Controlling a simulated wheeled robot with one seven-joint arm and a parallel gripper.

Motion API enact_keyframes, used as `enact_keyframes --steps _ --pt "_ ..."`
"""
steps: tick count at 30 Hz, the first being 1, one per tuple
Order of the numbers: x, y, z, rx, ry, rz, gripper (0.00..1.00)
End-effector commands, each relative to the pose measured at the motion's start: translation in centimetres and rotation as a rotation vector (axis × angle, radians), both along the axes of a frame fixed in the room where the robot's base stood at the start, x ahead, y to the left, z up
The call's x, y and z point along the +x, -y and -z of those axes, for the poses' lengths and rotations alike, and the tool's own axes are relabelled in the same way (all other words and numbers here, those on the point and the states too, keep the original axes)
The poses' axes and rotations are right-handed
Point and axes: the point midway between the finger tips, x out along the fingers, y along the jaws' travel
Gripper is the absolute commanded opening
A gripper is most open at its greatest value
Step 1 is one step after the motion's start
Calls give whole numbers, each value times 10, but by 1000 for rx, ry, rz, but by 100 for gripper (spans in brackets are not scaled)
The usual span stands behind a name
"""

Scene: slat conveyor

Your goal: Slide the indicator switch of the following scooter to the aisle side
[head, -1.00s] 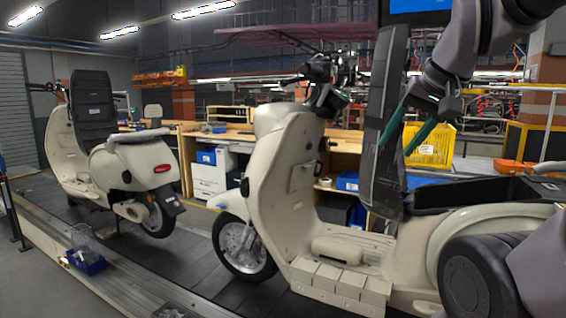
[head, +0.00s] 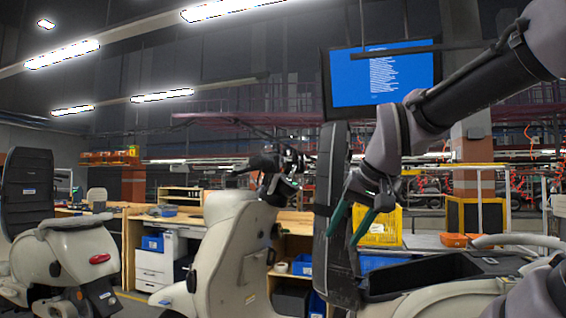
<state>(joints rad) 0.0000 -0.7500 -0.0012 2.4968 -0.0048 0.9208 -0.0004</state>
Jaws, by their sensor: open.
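Two cream scooters stand on the line in the head view. The nearer scooter (head: 238,255) is in the middle, with its dark handlebar cluster (head: 280,168) at the top of the front shield. The other scooter (head: 72,252) is at the left, cut by the frame edge, with its rear and red tail light towards me. The indicator switch is too small to make out. My gripper (head: 353,228) has its green fingers apart and empty. It shows to the right of the handlebar and lower, against the raised dark seat (head: 335,215).
The open underseat bin (head: 430,275) is at the right. Behind the scooters are a wooden workbench (head: 180,220), a yellow crate (head: 380,228) and blue bins. A blue screen (head: 383,80) hangs above. Space left of the handlebar looks clear.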

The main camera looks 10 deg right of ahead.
Motion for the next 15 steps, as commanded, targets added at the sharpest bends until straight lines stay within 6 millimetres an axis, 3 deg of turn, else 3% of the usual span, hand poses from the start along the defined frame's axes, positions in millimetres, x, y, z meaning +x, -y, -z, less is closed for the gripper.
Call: enact_keyframes --steps 8,11,15 --pt "9 -5 -3 100 -70 64 50" --pt "26 -14 -11 283 -191 178 50" --pt "69 -29 -37 645 -415 382 50"
